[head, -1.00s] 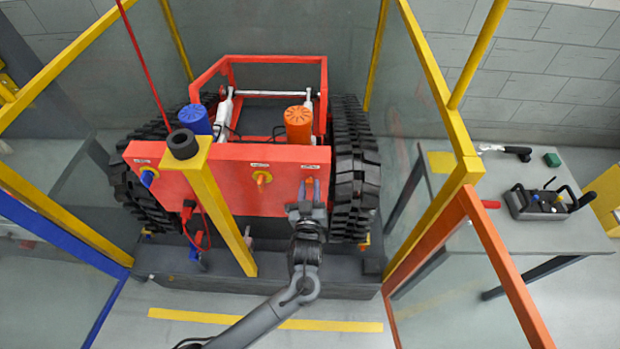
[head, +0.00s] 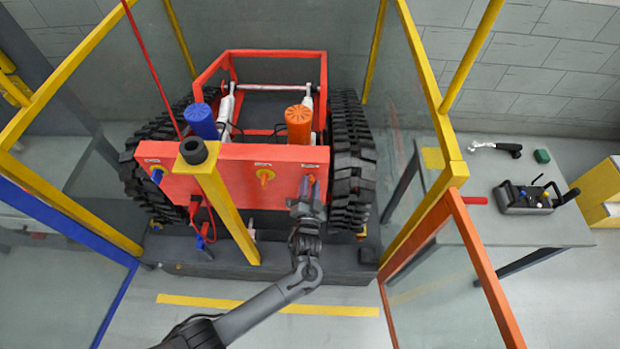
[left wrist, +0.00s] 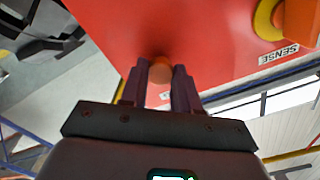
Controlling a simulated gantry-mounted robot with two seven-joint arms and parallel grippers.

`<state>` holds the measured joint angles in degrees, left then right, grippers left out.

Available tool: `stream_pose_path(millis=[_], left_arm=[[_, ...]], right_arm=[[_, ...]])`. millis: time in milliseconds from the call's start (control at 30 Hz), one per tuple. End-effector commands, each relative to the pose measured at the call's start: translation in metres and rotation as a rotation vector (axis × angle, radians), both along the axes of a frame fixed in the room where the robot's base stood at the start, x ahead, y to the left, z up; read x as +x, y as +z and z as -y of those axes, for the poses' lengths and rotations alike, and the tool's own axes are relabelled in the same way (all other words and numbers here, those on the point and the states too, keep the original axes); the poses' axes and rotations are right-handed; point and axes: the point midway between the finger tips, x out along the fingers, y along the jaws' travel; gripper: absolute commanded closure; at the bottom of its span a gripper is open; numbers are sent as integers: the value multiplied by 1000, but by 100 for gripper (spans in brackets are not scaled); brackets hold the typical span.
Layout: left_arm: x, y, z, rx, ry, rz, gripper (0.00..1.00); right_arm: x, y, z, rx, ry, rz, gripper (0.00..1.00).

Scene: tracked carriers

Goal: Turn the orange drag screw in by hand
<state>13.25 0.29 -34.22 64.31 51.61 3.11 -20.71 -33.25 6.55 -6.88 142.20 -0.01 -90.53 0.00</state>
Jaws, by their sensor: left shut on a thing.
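The orange drag screw (left wrist: 161,70) sticks out of the red front panel (head: 222,180) of the tracked carrier, near the panel's right end. In the left wrist view it sits between my left gripper's two dark fingers, and its round orange head shows. My left gripper (head: 309,187) is shut on it. In the head view the fingers mostly hide the screw. How deep the screw sits is not clear. My right gripper is not in view.
An orange knob on a yellow ring (head: 264,175) is mid-panel; a blue knob (head: 156,175) is at its left. A yellow post (head: 228,210) stands before the carrier. Black tracks (head: 350,160) flank it. Yellow-framed glass panels and an orange-framed one (head: 485,260) enclose the area.

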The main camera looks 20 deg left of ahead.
Motion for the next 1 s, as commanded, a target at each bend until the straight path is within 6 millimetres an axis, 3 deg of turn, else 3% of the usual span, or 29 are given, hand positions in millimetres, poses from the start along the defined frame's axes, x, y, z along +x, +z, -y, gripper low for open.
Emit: stream_pose_path(millis=[400,800,1000], left_arm=[[0,3,0,57,0,-17,91],[0,4,1,674,0,-225,91],[0,2,1,810,0,-270,91]], right_arm=[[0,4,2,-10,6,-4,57],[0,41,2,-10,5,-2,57],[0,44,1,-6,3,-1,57]])
